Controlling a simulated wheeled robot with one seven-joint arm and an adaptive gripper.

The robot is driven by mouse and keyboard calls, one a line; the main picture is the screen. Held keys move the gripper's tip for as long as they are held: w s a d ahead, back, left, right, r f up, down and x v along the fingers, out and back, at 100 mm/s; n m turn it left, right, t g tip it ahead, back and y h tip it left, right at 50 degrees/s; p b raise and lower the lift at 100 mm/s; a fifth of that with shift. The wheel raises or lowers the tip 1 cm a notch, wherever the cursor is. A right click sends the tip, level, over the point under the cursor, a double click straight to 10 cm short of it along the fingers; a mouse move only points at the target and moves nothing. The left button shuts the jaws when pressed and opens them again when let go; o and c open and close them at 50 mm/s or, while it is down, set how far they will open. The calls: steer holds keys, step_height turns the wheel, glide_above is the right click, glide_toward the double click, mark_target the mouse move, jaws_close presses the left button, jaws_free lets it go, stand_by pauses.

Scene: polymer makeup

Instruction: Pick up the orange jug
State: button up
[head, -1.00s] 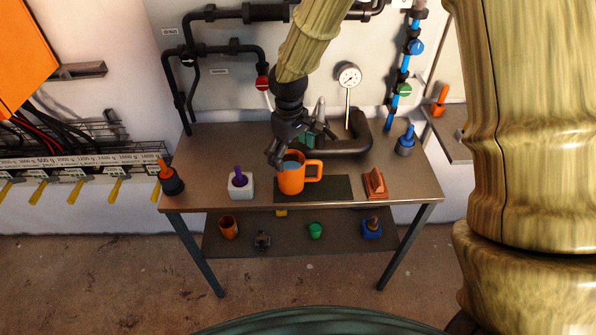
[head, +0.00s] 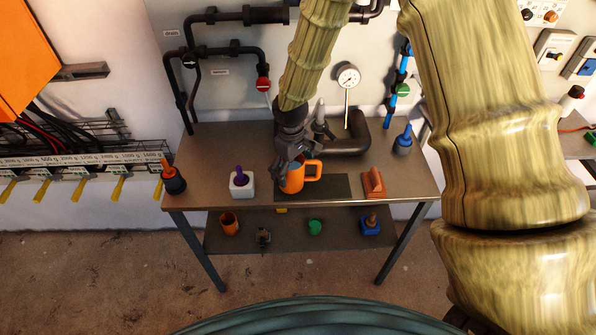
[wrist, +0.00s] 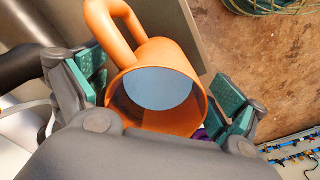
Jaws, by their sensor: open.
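The orange jug (head: 293,181) stands upright on a dark mat (head: 335,187) on the table, its handle to the right in the head view. In the wrist view the jug (wrist: 172,60) is seen from above, with a pale blue-grey surface inside and its handle at the upper left. My gripper (head: 287,169) is open and sits over the jug, hiding part of its rim in the head view. In the wrist view the green-padded fingers of my gripper (wrist: 165,105) stand on either side of the jug. I cannot tell whether the pads touch it.
A white block with a purple piece (head: 241,188) stands left of the jug, and a reddish-brown block (head: 373,184) stands to its right. A black pipe (head: 350,146) lies behind. An orange-and-black tool (head: 172,180) is at the table's left end. The lower shelf (head: 290,240) holds several small items.

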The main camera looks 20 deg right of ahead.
steer(key=c, duration=1.4)
steer(key=shift+r, duration=0.1)
